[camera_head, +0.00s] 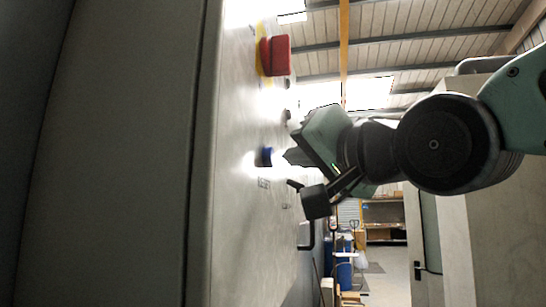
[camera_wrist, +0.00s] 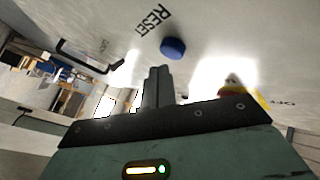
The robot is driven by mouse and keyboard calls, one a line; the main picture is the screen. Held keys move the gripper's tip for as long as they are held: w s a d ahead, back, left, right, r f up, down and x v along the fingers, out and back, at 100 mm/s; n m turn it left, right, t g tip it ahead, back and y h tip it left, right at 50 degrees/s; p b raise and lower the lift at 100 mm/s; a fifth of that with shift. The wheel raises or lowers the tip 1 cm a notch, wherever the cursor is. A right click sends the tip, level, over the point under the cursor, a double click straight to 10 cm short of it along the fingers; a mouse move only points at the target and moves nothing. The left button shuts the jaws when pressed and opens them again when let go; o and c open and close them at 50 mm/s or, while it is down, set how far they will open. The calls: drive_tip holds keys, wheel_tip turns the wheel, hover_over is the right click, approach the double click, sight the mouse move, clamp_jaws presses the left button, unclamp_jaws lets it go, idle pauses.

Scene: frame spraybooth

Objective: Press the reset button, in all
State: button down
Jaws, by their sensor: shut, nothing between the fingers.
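The blue reset button (camera_head: 265,157) sticks out from a grey panel seen edge-on in the head view. In the wrist view the blue button (camera_wrist: 173,48) sits beside the printed word RESET. My gripper (camera_head: 287,157) is shut and empty, its tip pointing at the button from the right. In the wrist view the closed fingers (camera_wrist: 158,80) end just below the button, with a small gap showing between them. Exact depth is hard to tell.
A red emergency-stop knob (camera_head: 275,55) on a yellow plate stands out above the button. The panel (camera_head: 235,220) also carries small dark knobs and a handle (camera_head: 305,235) lower down. Behind lies a workshop with shelves and a blue bin (camera_head: 343,268).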

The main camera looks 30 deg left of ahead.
drive_tip(key=shift+a, duration=0.15)
drive_tip(key=shift+s+a+b, duration=0.1)
drive_tip(key=shift+a+b, duration=0.2)
drive_tip(key=shift+b, duration=0.1)
drive_tip(key=shift+s+a, duration=0.15)
drive_tip(key=shift+a, duration=0.3)
idle(0.7)
drive_tip(key=shift+b, duration=0.3)
drive_tip(key=shift+w+d+b, duration=0.2)
drive_tip(key=shift+d+b, duration=0.15)
drive_tip(key=shift+d, duration=0.55)
